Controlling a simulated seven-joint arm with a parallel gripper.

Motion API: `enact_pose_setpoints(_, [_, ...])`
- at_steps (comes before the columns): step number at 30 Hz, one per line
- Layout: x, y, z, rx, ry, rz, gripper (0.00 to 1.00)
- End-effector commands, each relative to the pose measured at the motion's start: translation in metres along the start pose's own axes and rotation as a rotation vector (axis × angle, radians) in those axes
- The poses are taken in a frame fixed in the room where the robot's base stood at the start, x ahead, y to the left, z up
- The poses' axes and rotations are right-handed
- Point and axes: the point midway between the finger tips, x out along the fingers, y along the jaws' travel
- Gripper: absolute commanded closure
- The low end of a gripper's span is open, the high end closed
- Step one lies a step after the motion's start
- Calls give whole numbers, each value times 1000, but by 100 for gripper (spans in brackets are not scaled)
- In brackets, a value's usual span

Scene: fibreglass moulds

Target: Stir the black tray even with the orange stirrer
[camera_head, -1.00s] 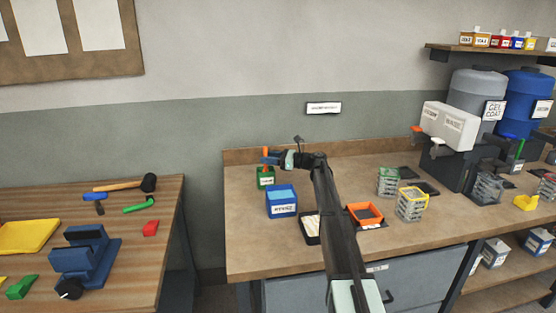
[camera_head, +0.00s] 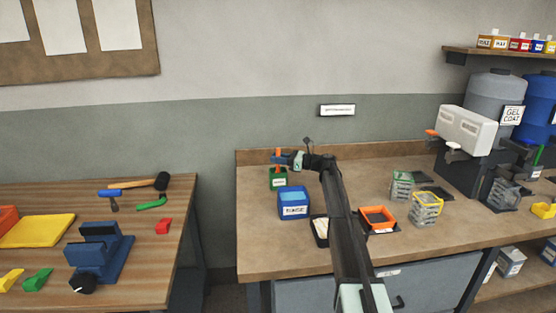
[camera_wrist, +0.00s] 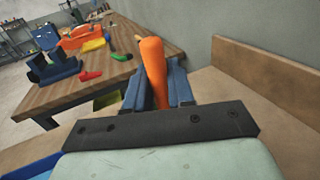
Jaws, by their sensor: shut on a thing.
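My gripper (camera_head: 280,160) is shut on the upper part of the orange stirrer (camera_wrist: 152,68), which stands about upright between the blue fingers. In the head view the stirrer (camera_head: 278,155) is directly above the green holder (camera_head: 278,182); I cannot tell whether its lower end is still inside. A black tray (camera_head: 319,240) with pale contents lies on the bench in front of the blue tub, partly hidden by my arm. The state of its contents is too small to judge.
The blue tub (camera_head: 293,210) stands just right of the green holder. An orange-rimmed container (camera_head: 378,212) sits right of my arm, with clear cups (camera_head: 425,212) beyond it. A wooden back rail (camera_wrist: 275,73) runs behind the bench. The tool table (camera_head: 160,215) stands left, across a gap.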

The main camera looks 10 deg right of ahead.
Motion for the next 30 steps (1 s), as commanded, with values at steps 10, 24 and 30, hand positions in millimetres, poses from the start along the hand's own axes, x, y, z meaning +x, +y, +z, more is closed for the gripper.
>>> enact_pose_setpoints(10, [0, 0, 9, -1, -1, 0, 100])
enact_pose_setpoints(24, [0, 0, 39, -1, -1, 0, 100])
enact_pose_setpoints(30, [0, 0, 52, -1, 0, 0, 100])
